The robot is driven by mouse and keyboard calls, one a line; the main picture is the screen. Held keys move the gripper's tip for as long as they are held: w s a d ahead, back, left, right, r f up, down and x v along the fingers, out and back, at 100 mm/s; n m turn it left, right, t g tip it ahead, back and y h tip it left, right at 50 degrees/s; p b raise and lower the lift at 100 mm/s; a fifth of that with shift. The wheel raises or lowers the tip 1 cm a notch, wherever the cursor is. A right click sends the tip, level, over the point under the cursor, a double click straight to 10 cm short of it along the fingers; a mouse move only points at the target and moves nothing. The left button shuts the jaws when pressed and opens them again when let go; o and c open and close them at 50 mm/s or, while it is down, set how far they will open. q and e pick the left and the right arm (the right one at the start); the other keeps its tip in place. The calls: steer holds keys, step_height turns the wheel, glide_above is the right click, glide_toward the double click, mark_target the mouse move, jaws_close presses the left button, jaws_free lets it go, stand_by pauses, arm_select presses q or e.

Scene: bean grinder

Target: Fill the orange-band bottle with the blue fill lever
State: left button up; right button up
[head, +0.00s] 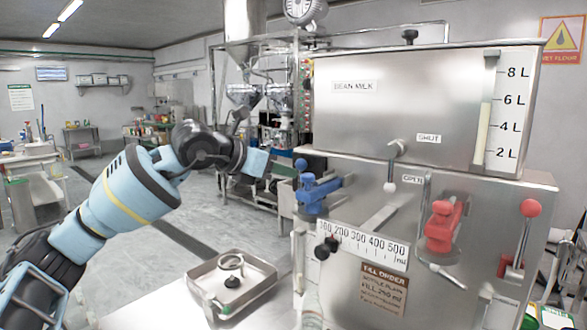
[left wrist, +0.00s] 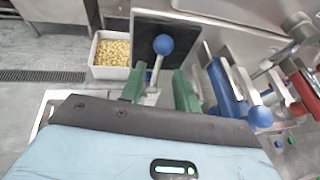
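My left gripper (left wrist: 159,73) has its two green fingers apart in the left wrist view. A metal lever rod with a blue ball knob (left wrist: 163,45) stands between and just beyond the fingertips, in front of a dark plate. I cannot tell whether either finger touches it. In the head view my left wrist (head: 255,162) is left of the machine; the fingers do not show clearly there. A blue valve (head: 318,195) with its own blue ball is on the machine's left front; it also shows in the left wrist view (left wrist: 225,88). No orange-band bottle is recognisable.
The steel bean milk tank (head: 400,100) has a level gauge (head: 485,130). A red valve (head: 443,225) and a red-ball lever (head: 530,208) are at right. A steel tray (head: 205,285) with a ring-shaped item lies on the counter. A white bin (left wrist: 98,68) holds beans.

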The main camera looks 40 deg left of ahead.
mark_target(301, 184)
arm_select(q)
steer(key=shift+p+x, duration=0.55)
steer(key=shift+x, duration=1.95)
jaws_close()
